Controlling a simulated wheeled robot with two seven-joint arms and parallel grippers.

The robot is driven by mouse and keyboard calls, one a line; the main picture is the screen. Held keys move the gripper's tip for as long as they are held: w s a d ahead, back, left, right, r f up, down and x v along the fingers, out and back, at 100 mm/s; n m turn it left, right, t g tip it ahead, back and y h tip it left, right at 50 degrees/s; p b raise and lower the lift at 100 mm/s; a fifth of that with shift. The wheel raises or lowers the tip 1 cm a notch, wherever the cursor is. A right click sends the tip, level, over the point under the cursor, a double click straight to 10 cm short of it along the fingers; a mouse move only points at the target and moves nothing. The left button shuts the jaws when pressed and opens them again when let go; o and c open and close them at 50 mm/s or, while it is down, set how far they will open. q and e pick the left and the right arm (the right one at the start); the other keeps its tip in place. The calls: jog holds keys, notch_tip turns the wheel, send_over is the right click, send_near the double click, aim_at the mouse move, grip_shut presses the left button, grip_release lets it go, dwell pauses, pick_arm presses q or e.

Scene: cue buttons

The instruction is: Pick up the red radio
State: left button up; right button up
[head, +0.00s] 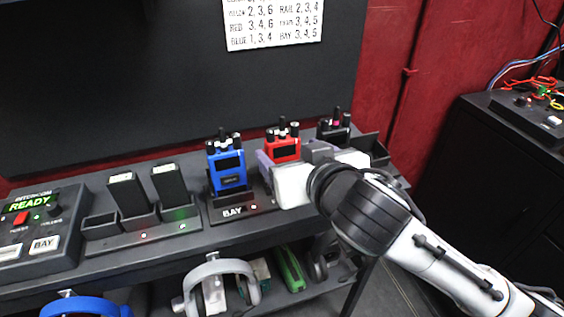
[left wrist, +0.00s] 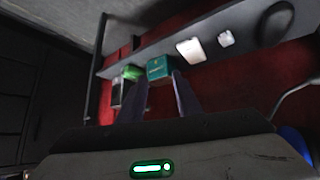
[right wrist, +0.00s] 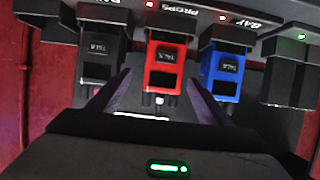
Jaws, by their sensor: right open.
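The red radio (head: 283,146) stands upright on the shelf top, between the blue radio (head: 227,168) and a black radio (head: 333,130). My right gripper (head: 268,172) is in front of it and hides its lower part. In the right wrist view the red radio (right wrist: 166,65) sits in its holder, between the two spread fingers of my right gripper (right wrist: 157,98). The fingers are open, with no clear contact visible. My left gripper (left wrist: 160,97) shows only in its wrist view, with its fingers apart and nothing between them.
The blue radio (right wrist: 222,75) and black radio (right wrist: 97,65) stand close on either side. A charger with two black packs (head: 148,192) and an intercom box (head: 38,230) are further left. Headsets (head: 215,285) lie on the lower shelf. A card of numbers (head: 272,22) hangs above.

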jog(key=x, duration=0.4)
jog(key=shift+w+a+f, duration=0.15)
jog(key=shift+a+f, duration=0.05)
jog(key=shift+a, duration=0.1)
jog(key=shift+c, duration=0.2)
jog(key=c, duration=1.2)
notch_tip(320, 180, up, 9)
jog(key=shift+r+p, duration=0.2)
jog(key=shift+p, duration=0.25)
jog(key=shift+r, duration=0.4)
notch_tip(320, 180, up, 5)
jog(key=p, duration=0.5)
send_over(285, 151)
jog(key=w, duration=0.2)
jog(key=shift+s+a, duration=0.1)
jog(key=shift+a, duration=0.25)
jog(key=shift+r+p, duration=0.7)
jog(key=shift+r, duration=0.55)
